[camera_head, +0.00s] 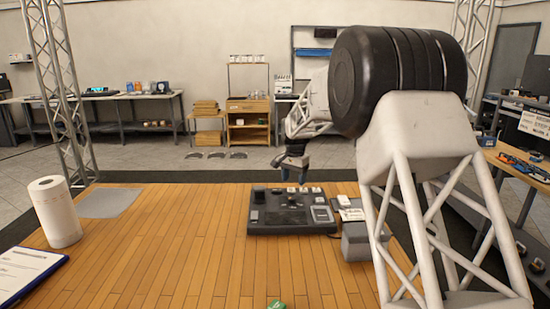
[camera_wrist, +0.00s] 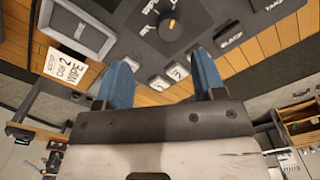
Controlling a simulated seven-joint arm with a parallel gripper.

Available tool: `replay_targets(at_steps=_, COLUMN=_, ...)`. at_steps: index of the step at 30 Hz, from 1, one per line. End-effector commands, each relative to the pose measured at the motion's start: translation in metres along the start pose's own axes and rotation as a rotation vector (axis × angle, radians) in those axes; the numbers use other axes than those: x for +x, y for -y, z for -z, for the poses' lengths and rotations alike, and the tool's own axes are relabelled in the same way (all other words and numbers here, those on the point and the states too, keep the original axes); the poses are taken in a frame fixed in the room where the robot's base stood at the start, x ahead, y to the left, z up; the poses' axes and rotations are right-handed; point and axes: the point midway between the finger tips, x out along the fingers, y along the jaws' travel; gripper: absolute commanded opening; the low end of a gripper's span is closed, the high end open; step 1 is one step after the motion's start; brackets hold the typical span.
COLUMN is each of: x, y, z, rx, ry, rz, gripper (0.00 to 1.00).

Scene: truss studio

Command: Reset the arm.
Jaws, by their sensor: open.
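My arm rises at the right of the head view and reaches out over the far part of the wooden table (camera_head: 190,255). My gripper (camera_head: 291,175) hangs above a dark control panel (camera_head: 262,229) with several buttons and knobs. In the wrist view my gripper (camera_wrist: 163,75) shows two blue fingers set apart, with nothing between them. Beyond the fingertips lies the panel (camera_wrist: 125,12) with a black knob (camera_wrist: 174,26) that has an orange mark. The gripper appears apart from the panel.
A paper towel roll (camera_head: 55,212) and a clipboard (camera_head: 25,272) are at the table's left. A grey mat (camera_head: 108,203) lies behind them. A grey box (camera_head: 355,243) stands right of the panel. A small green item (camera_head: 276,304) lies at the front edge. The table's middle is clear.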

Motion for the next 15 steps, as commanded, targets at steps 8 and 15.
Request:
replay_targets(at_steps=8, x=-0.039, y=-0.042, z=-0.034, rx=-0.054, ry=-0.018, rz=0.014, gripper=0.63)
replay_targets(at_steps=15, x=-0.071, y=-0.087, z=-0.074, rx=-0.115, ry=-0.037, rz=0.025, gripper=0.63)
